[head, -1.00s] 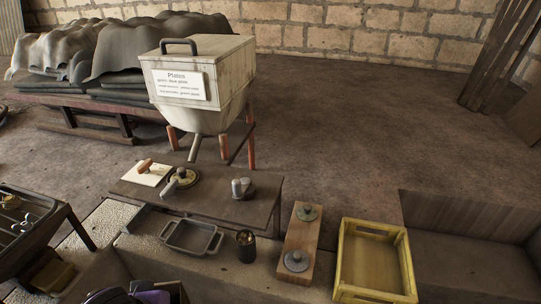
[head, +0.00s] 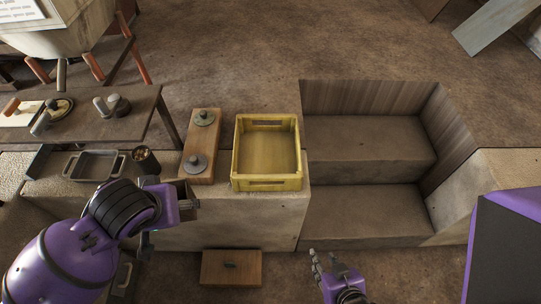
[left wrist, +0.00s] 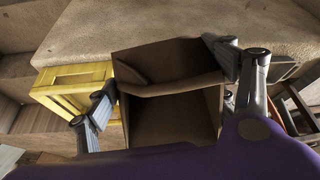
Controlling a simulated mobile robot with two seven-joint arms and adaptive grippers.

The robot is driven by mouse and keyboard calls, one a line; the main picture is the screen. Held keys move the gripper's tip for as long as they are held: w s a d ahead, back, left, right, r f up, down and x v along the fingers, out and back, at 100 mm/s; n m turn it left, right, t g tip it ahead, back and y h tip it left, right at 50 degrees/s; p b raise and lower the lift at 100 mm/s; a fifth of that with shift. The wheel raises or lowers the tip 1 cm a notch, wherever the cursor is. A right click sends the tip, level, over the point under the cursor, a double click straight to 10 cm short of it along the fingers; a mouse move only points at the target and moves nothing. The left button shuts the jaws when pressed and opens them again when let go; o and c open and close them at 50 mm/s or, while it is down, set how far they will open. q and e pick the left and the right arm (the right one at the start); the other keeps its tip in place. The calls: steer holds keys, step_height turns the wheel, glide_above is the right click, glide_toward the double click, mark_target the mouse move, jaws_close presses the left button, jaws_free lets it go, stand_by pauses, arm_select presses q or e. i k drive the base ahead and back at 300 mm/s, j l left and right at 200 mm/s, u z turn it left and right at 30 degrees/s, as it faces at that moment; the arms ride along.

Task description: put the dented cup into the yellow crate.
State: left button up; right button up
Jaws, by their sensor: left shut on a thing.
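The dented cup (left wrist: 172,112) appears as a brown, boxy, open vessel with a bent rim, filling the middle of the left wrist view. My left gripper (head: 187,203) is shut on it, with fingers at both sides. In the head view, only a small brown part of the cup shows beyond the gripper, in front of the ledge. The yellow crate (head: 267,184) stands on the ledge to the right of my left gripper and looks empty. It also shows at left in the left wrist view (left wrist: 62,82). My right gripper (head: 324,261) is open and empty, low in front of the ledge.
A wooden board (head: 197,153) with two round grey knobs lies just left of the crate. A dark cup with contents (head: 146,161) and a grey tray (head: 94,166) are further left. A wooden box (head: 231,268) is below the ledge. Empty steps (head: 365,150) lie right.

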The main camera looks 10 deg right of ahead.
mark_target(263, 170)
steer(key=l+z, duration=0.2)
steer(key=l, duration=1.7)
steer(key=k, duration=0.05)
